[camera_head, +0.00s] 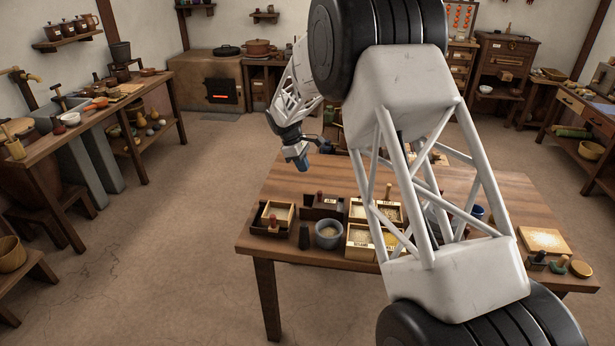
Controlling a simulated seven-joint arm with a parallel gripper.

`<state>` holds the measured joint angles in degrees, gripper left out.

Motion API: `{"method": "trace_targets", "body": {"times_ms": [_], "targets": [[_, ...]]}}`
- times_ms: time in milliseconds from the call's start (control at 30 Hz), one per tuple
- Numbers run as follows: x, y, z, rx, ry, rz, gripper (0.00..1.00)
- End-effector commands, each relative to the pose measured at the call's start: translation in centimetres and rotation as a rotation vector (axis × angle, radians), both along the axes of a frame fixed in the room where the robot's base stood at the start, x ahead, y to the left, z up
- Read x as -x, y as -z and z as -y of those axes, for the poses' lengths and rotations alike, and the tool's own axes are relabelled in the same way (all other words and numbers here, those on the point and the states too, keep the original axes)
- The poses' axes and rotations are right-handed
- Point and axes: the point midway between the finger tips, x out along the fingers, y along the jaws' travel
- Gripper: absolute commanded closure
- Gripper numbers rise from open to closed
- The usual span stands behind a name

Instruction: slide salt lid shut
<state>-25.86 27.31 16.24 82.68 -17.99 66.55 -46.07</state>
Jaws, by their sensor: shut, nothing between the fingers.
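My gripper (303,164) hangs above the far left part of the wooden table (460,185); it is shut and empty, and apart from the boxes. A dark box (312,213) with a pale label and a red-brown knob stands near the table's left side; the label is too small to read surely. Left of it is another dark box (256,226) with a pale wooden tray (290,212) and a knob. Pale compartment boxes (361,250) with labels stand to the right. I cannot tell which holds the salt, nor how its lid stands.
A grey stone bowl (329,242) and a small dark block (304,238) stand in front of the boxes. My arm hides much of the table's middle. A pale board (543,240) and small stoppered items lie at the right end.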

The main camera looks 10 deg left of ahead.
Motion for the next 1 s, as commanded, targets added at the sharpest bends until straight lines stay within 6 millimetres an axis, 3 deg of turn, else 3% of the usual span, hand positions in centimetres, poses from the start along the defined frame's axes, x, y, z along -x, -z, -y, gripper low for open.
{"method": "trace_targets", "body": {"times_ms": [233,667,1000], "targets": [[-0.1,-1.8,-0.6,0.0,0.0,-0.001,1.0],[-0.1,-2.0,-0.8,0.0,0.0,-0.001,1.0],[-0.2,-2.0,-4.2,0.001,0.001,-0.002,1.0]]}}
